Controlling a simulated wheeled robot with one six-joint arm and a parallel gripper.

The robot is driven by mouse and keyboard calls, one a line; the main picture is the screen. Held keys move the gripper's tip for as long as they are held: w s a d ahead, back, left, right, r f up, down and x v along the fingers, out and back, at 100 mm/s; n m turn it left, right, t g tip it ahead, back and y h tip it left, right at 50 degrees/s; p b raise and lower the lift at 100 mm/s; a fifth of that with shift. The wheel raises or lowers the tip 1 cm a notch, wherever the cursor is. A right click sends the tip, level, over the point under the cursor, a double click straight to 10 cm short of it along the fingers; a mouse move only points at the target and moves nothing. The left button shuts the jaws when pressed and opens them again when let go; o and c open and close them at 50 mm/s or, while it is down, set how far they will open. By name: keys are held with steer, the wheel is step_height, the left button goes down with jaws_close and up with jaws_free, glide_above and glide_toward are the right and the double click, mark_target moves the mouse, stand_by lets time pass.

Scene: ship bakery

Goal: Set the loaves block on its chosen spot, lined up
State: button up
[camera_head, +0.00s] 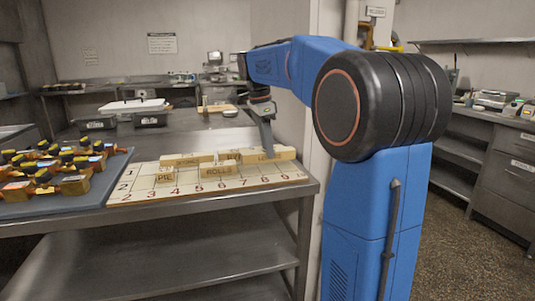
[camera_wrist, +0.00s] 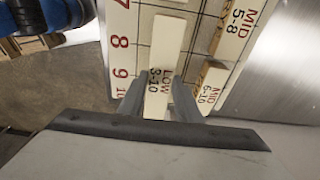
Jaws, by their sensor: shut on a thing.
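A long cream block (camera_wrist: 167,45) sits between my gripper's fingers (camera_wrist: 158,98) in the wrist view, with "LOW 3-10" lettered on it. In the head view my gripper (camera_head: 267,147) is at the right end of the block row, shut on a cream block (camera_head: 284,153) whose front lettering is mostly hidden; a letter L shows. That it is the loaves block cannot be read in full. The block appears at or just above the numbered grid board (camera_head: 130,184). Its exact contact and alignment with the grid lines cannot be told.
A blue-grey tray (camera_head: 60,208) of dark and orange pieces lies left. The board's front right squares are clear, near the table edge.

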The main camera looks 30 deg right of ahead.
mark_target(262, 151)
steer(key=shift+f, duration=1.25)
steer(key=o, duration=1.2)
steer(key=shift+f, duration=0.1)
steer(key=shift+c, duration=0.2)
step_height(262, 151, up, 12)
steer(key=a, duration=0.1)
steer(key=shift+w+a, duration=0.3)
steer(key=shift+a, duration=0.1)
